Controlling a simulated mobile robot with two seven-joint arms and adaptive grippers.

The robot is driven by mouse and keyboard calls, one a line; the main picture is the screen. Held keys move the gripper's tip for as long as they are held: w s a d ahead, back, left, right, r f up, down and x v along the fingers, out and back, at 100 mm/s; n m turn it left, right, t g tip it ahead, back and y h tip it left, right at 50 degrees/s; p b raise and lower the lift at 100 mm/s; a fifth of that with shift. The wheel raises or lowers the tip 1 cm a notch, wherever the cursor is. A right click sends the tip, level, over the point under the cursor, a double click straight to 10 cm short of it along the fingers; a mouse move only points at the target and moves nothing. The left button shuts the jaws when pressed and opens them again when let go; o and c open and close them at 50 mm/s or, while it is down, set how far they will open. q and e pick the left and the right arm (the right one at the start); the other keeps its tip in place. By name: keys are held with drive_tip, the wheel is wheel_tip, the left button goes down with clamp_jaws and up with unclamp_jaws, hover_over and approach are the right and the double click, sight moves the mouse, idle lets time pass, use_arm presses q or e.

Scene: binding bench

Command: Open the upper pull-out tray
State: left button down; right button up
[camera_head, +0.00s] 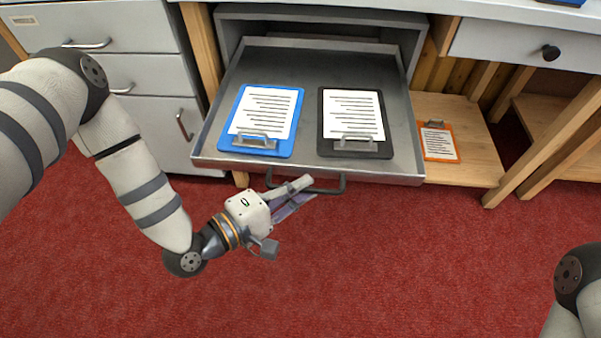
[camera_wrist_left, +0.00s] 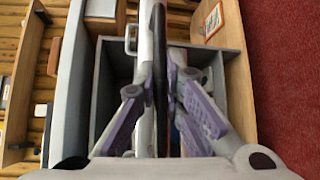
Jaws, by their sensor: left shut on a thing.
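The upper pull-out tray (camera_head: 304,70) is a grey metal tray, drawn well out of its housing under the bench. A blue clipboard (camera_head: 243,137) and a black clipboard (camera_head: 326,143) lie in it, each with a printed sheet. A dark bar handle (camera_head: 342,182) is on the tray's front. My left gripper (camera_head: 305,188) is shut on this handle near its left part. In the left wrist view the dark handle (camera_wrist_left: 160,60) runs between the purple-padded fingers (camera_wrist_left: 163,90). My right gripper is out of view.
Grey drawers (camera_head: 97,30) with metal handles stand to the left. A grey drawer with a black knob (camera_head: 550,52) is at the upper right. An orange clipboard (camera_head: 438,150) lies on a low wooden shelf (camera_head: 482,160) right of the tray. The red carpet (camera_head: 400,260) in front is clear.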

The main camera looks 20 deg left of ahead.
use_arm(q)
drive_tip(key=shift+s, duration=0.1)
drive_tip(key=c, duration=1.7)
unclamp_jaws()
drive_tip(key=v, duration=1.2)
